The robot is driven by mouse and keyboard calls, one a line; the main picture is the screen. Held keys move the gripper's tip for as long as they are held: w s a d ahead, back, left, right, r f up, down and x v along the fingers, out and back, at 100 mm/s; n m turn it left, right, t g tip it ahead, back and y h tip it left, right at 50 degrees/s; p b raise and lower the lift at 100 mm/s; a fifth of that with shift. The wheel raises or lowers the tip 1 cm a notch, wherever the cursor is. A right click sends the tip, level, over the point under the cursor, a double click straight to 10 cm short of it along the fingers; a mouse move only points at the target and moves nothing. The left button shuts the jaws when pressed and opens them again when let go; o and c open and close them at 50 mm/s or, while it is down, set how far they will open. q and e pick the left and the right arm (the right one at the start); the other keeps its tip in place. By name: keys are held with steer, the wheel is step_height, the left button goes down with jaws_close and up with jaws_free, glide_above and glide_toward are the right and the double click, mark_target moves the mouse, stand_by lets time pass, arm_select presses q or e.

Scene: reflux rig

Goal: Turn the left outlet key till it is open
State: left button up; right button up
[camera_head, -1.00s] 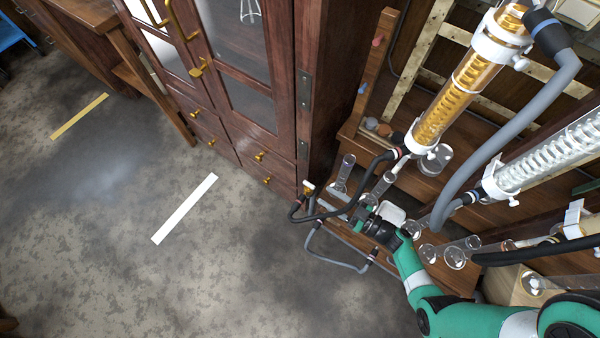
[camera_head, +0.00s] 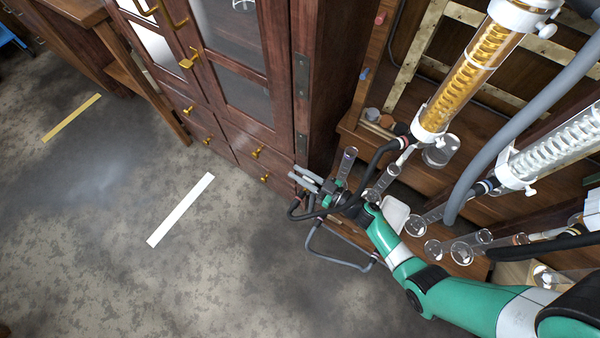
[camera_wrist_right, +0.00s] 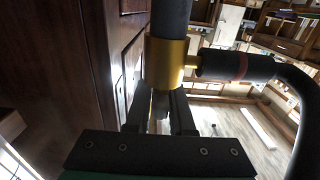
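My right gripper (camera_head: 304,179) is at the outlet fitting by the cabinet's lower right corner. Its two grey fingers look apart, with a gap between them. In the right wrist view, the brass outlet fitting (camera_wrist_right: 164,64) stands just beyond the fingertips, with a dark cylinder (camera_wrist_right: 171,16) above it and a black hose (camera_wrist_right: 235,66) leaving to the right. The fingers (camera_wrist_right: 161,112) point at the fitting's lower part. The outlet key cannot be made out clearly, and whether the fingers touch it cannot be told. My left gripper is not in view.
The dark wood cabinet (camera_head: 236,85) stands close to the left of the gripper. Glass cylinders (camera_head: 384,182), black tubing (camera_head: 372,160) and a condenser with amber coils (camera_head: 470,75) crowd the right. A grey hose (camera_head: 340,262) loops below. The floor at left is open.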

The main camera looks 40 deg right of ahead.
jaws_close()
steer(key=n+y, duration=0.1)
steer(key=y, duration=0.1)
steer(key=n+g+y, duration=0.1)
steer(key=n+y, duration=0.1)
steer(key=shift+s+a+g+y+p, duration=0.15)
steer(key=shift+a+g+y+p, duration=0.15)
steer(key=shift+a+y+p, duration=0.1)
steer(key=shift+o, duration=2.4)
jaws_free()
